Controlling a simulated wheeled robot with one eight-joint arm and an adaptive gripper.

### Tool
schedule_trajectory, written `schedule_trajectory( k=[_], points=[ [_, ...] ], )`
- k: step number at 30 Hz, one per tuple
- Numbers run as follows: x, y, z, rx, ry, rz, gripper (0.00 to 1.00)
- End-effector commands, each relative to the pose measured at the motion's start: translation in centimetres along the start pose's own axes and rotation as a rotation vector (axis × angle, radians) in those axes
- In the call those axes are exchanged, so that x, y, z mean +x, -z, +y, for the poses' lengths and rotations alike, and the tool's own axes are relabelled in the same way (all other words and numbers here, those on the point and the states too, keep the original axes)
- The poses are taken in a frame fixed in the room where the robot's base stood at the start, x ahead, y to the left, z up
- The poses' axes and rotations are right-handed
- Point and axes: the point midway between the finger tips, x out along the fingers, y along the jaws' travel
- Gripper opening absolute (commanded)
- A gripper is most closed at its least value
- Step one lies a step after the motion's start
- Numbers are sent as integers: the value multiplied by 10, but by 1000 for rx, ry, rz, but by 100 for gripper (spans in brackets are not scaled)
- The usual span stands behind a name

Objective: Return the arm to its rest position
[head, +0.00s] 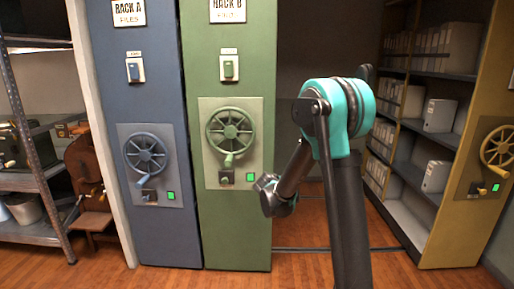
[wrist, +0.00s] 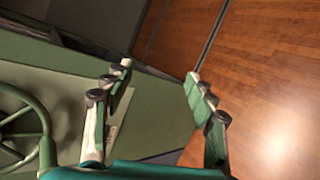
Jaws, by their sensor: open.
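My arm rises from the bottom of the head view, bends at a teal joint, and angles down and left to a dark end in front of the green rack's right side. My gripper (wrist: 158,72) shows in the wrist view with its two fingers spread apart and nothing between them. The fingers cannot be made out clearly in the head view. Behind the fingers in the wrist view are a green rack face with part of its handwheel (wrist: 22,128) at the left and wooden floor at the right.
A blue rack (head: 152,90) and a green rack (head: 228,75) with handwheels stand side by side. An open aisle lies right of them, before a yellow rack (head: 478,110) and shelves of boxes (head: 440,115). A metal shelf (head: 25,180) and wooden chair (head: 88,185) stand left.

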Motion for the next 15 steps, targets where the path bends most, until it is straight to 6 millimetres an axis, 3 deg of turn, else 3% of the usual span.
schedule_trajectory(
  k=[1, 6, 15],
  points=[
    [-11, -20, -13, 84, 39, 1, 56],
    [-49, -65, -61, 379, 176, 6, 56],
    [-126, -113, -158, 895, 420, -21, 56]
  ],
)
